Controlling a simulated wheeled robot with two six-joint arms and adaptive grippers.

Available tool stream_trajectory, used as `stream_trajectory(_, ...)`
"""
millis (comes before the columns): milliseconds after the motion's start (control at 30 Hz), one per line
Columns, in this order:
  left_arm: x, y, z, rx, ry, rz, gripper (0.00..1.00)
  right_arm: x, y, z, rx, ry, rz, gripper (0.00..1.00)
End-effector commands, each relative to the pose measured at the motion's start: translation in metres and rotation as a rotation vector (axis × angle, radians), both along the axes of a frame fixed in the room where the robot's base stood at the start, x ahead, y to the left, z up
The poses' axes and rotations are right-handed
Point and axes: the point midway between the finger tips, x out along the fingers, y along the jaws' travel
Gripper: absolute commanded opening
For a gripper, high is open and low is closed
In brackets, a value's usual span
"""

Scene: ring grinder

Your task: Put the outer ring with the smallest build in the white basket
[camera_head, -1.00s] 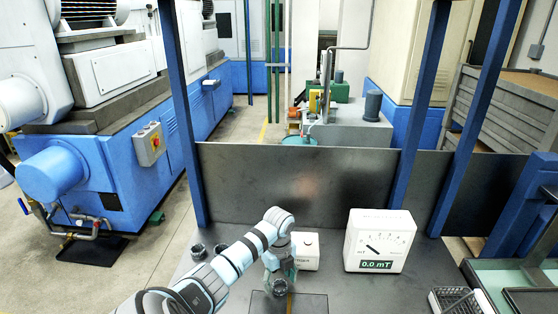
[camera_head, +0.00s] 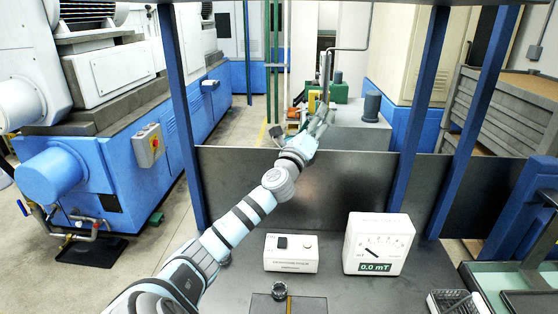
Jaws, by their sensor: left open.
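A small dark ring (camera_head: 278,290) lies on a dark flat plate (camera_head: 310,304) at the bottom middle of the table. Another dark ring (camera_head: 224,261) shows partly at the left, mostly hidden behind my left arm. My left gripper (camera_head: 325,112) is open, raised high and stretched forward above the metal back panel, well away from the rings. Nothing shows between its fingers. A small slatted basket (camera_head: 457,302) with a pale rim and dark inside stands at the bottom right; I cannot tell if it is the white basket. My right gripper is out of view.
A white box with a black switch (camera_head: 291,253) and a white dial meter reading 0.0 mT (camera_head: 377,243) stand along the back of the table. Blue posts and a dark metal panel (camera_head: 350,180) bound the table. A green-topped tray (camera_head: 505,280) is at the right.

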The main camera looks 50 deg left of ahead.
Motion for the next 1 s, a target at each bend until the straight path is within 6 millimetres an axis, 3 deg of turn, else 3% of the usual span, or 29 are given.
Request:
stream_trajectory(67,0.011,-0.068,0.015,0.209,-0.016,-0.251,0.62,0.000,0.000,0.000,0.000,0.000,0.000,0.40)
stream_trajectory(133,0.016,-0.131,-0.006,0.373,0.081,-0.495,0.62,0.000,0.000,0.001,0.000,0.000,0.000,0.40)
stream_trajectory(167,0.016,-0.153,-0.025,0.430,0.156,-0.591,0.62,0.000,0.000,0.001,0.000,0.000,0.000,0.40)
stream_trajectory(200,0.013,-0.176,-0.057,0.489,0.285,-0.705,0.62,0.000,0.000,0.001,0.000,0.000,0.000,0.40)
stream_trajectory(267,0.001,-0.193,-0.115,0.540,0.531,-0.837,0.62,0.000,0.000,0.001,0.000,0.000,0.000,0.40)
stream_trajectory(333,-0.025,-0.186,-0.184,0.529,0.879,-0.913,0.62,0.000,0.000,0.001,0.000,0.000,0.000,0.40)
stream_trajectory(400,-0.063,-0.159,-0.240,0.447,1.239,-0.890,0.62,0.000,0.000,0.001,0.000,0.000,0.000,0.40)
stream_trajectory(500,-0.124,-0.116,-0.281,0.252,1.657,-0.738,0.62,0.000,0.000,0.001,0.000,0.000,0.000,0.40)
stream_trajectory(600,-0.171,-0.092,-0.292,0.059,1.897,-0.582,0.62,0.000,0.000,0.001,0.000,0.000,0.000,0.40)
stream_trajectory(667,-0.187,-0.090,-0.294,-0.030,1.964,-0.534,0.62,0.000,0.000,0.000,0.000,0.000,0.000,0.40)
stream_trajectory(833,-0.190,-0.091,-0.325,-0.090,1.970,-0.502,0.62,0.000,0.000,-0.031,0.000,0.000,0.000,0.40)
stream_trajectory(1000,-0.191,-0.092,-0.363,-0.092,1.972,-0.507,0.62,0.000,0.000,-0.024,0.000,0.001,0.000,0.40)
